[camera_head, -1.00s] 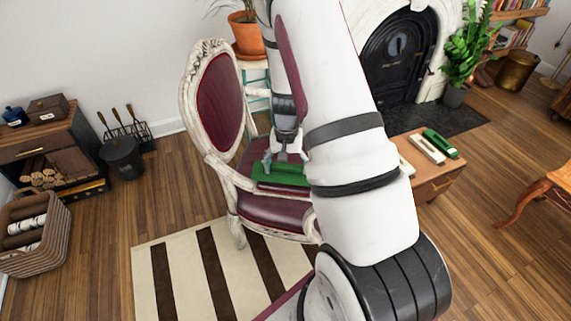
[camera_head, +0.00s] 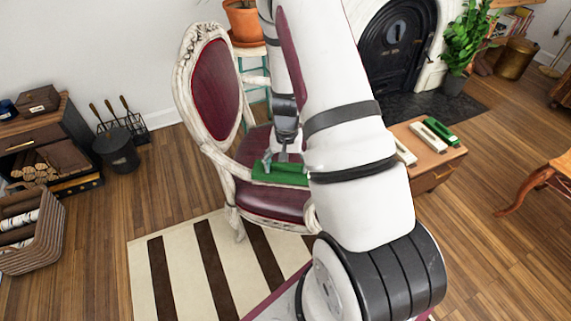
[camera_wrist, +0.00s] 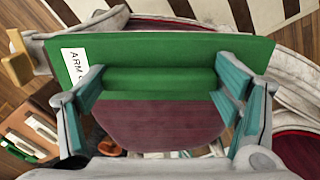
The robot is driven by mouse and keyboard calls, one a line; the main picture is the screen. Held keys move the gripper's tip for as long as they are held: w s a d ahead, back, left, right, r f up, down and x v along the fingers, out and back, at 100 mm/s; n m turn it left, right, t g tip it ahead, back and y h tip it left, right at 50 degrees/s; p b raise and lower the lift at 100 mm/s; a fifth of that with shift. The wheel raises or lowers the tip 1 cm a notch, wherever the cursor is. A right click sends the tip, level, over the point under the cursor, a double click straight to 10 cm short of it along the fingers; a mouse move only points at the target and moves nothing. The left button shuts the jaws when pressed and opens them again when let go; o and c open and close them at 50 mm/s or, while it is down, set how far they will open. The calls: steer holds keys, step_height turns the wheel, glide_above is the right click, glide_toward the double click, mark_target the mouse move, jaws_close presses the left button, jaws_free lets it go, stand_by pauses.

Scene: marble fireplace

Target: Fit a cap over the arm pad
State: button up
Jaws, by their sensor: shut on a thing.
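My gripper (camera_head: 283,160) is shut on a green cap (camera_head: 280,173), with its jaws gripping the cap from above. Carved wood (camera_wrist: 92,25) of the chair shows past the cap.
A small wooden table (camera_head: 440,168) to the right bears cream pieces (camera_head: 428,146) and another green piece (camera_head: 442,132). A potted plant (camera_head: 243,20) stands behind the chair. A striped rug (camera_head: 145,260) lies below. A basket (camera_head: 30,235) stands at left.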

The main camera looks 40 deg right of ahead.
steer(key=shift+f, duration=0.2)
steer(key=o, duration=1.1)
step_height(320, 180, up, 12)
stand_by(0.6)
